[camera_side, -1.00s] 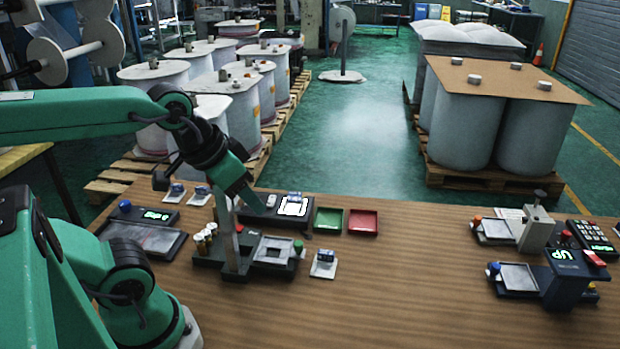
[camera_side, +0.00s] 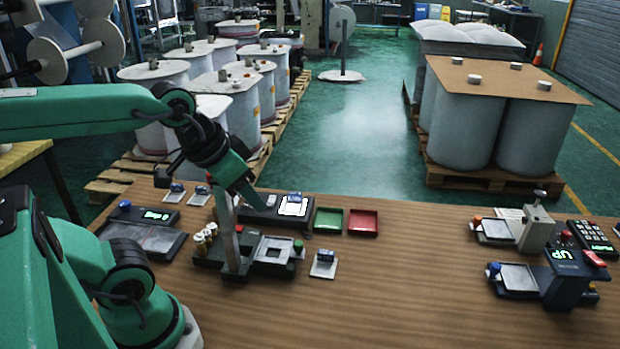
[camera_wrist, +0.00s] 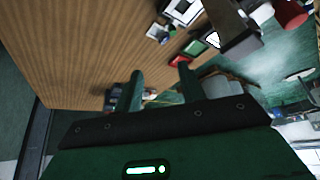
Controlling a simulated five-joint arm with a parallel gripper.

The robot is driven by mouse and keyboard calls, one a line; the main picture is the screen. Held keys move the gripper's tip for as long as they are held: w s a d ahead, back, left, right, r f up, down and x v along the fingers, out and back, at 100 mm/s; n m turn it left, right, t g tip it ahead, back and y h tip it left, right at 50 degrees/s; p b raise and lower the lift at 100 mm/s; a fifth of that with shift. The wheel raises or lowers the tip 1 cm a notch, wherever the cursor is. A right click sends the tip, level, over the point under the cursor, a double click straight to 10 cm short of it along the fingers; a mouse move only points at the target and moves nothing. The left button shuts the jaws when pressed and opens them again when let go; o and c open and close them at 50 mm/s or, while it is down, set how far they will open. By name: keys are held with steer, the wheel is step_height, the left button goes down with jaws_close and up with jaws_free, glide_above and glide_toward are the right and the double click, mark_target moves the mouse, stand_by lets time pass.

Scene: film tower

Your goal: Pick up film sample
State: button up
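My gripper (camera_side: 247,192) hangs in the air over the back of the bench, tilted downward. In the wrist view its two fingers (camera_wrist: 161,80) stand apart with nothing between them. Small pale film samples with blue clips are on the bench: one at the front (camera_side: 323,265), and two at the back left (camera_side: 176,193) (camera_side: 200,196). A pale sample with a blue part also shows near the top of the wrist view (camera_wrist: 160,33). I cannot tell which one the task means. The gripper appears apart from all of them.
A dark fixture with a grey post (camera_side: 230,240) stands below the gripper. A lit panel (camera_side: 293,207), a green tray (camera_side: 328,221) and a red tray (camera_side: 363,222) lie to its right. Testing devices (camera_side: 560,275) stand far right. The bench middle (camera_side: 410,270) is clear.

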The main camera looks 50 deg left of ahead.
steer(key=w+a+r+m+g, duration=0.15)
steer(key=w+a, duration=0.25)
steer(key=w, duration=0.4)
steer(key=m+g, duration=0.4)
steer(key=m, duration=0.3)
glide_toward(296, 193)
steer(key=shift+w+d+f, duration=0.1)
steer(key=shift+w+d, duration=0.1)
steer(key=shift+d, duration=0.15)
steer(key=shift+w+a+f, duration=0.15)
steer(key=shift+a+f, duration=0.15)
steer(key=shift+f, duration=1.35)
steer(key=shift+f, duration=0.1)
steer(key=shift+s+f, duration=0.15)
steer(key=shift+f, duration=1.1)
steer(key=shift+s+f, duration=0.15)
steer(key=shift+f, duration=1.1)
